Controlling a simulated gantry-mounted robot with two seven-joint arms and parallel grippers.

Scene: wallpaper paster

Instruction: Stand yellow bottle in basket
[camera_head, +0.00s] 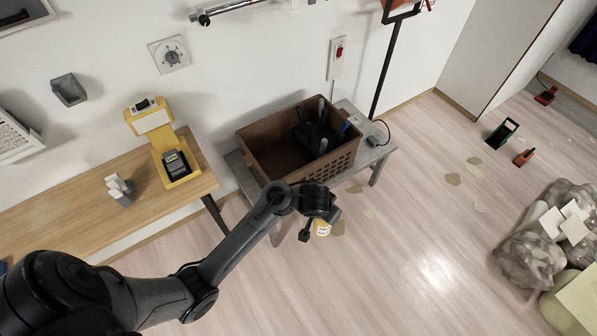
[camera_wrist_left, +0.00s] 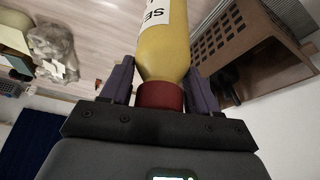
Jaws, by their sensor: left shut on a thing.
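The yellow bottle (camera_wrist_left: 163,45) has a red cap and a white label. It fills the middle of the left wrist view, cap end toward the gripper. My left gripper (camera_wrist_left: 160,92) is shut on it near the cap. In the head view, the left gripper (camera_head: 314,222) is just in front of the basket, and a small part of the bottle (camera_head: 323,229) shows below it, outside the basket. The brown basket (camera_head: 268,168) stands on a grey slatted bench and holds several dark objects toward its right side. My right gripper is not in view.
The grey bench (camera_head: 366,157) has a little bare room right of the basket. A wooden table (camera_head: 75,217) with a yellow device (camera_head: 172,158) stands to the left. A black pole (camera_head: 385,70) rises behind the bench. Filled plastic bags (camera_head: 530,255) lie on the floor at right.

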